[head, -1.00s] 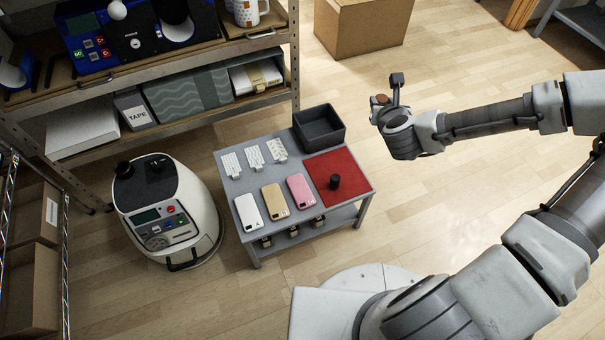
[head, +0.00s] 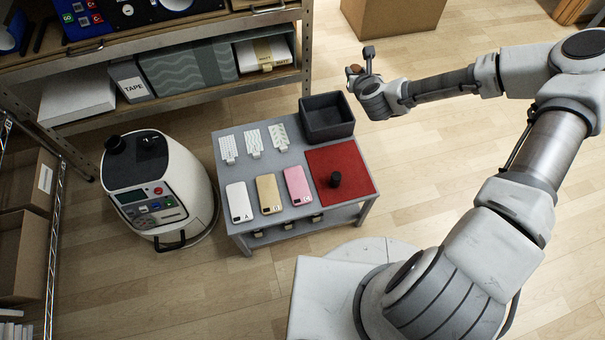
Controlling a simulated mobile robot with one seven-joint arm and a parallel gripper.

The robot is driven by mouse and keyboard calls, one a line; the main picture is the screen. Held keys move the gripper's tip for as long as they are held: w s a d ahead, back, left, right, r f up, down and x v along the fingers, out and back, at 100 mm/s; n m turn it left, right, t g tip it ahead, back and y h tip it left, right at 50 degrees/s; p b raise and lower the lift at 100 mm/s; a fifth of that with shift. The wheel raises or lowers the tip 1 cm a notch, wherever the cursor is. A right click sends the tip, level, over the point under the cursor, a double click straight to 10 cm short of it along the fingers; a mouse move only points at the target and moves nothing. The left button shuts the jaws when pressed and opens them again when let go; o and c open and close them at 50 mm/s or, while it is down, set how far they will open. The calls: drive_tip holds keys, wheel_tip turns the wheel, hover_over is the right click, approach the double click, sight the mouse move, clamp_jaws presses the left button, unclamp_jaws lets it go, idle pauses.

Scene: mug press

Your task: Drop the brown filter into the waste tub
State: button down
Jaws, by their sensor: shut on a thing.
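The brown filter (head: 354,69) is a small brown piece, partly hidden, at the end of my raised arm. My gripper (head: 360,67) is shut on it, up and to the right of the small table in the picture. A dark grey open tub (head: 330,134), which looks like the waste tub, stands at the table's back right corner. I see no contents in it. The gripper and filter are apart from the tub, beyond its back right side in the picture.
The grey table (head: 222,190) also holds several phones or cases, white patterned cards, and a black cylinder (head: 336,180) on a red mat (head: 368,183). A white machine (head: 160,185) stands left of the table. Shelves (head: 180,38) stand behind.

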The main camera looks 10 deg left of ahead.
drive_tip(key=w+a+f+b, duration=0.1)
drive_tip(key=a+f+b, duration=0.1)
drive_tip(key=f, duration=0.5)
drive_tip(key=w+a+f+n+y+b, duration=0.1)
drive_tip(key=a+f+b, duration=0.2)
drive_tip(key=f, duration=0.4)
drive_tip(key=shift+w, duration=0.3)
drive_tip(key=shift+r, duration=0.1)
drive_tip(key=shift+c, duration=2)
unclamp_jaws()
drive_tip(key=shift+n, duration=0.3)
drive_tip(key=p+v, duration=0.5)
drive_tip(key=v, duration=1.2)
drive_tip(key=shift+r, duration=0.25)
drive_tip(key=shift+s+d, duration=0.1)
drive_tip(key=shift+d, duration=0.05)
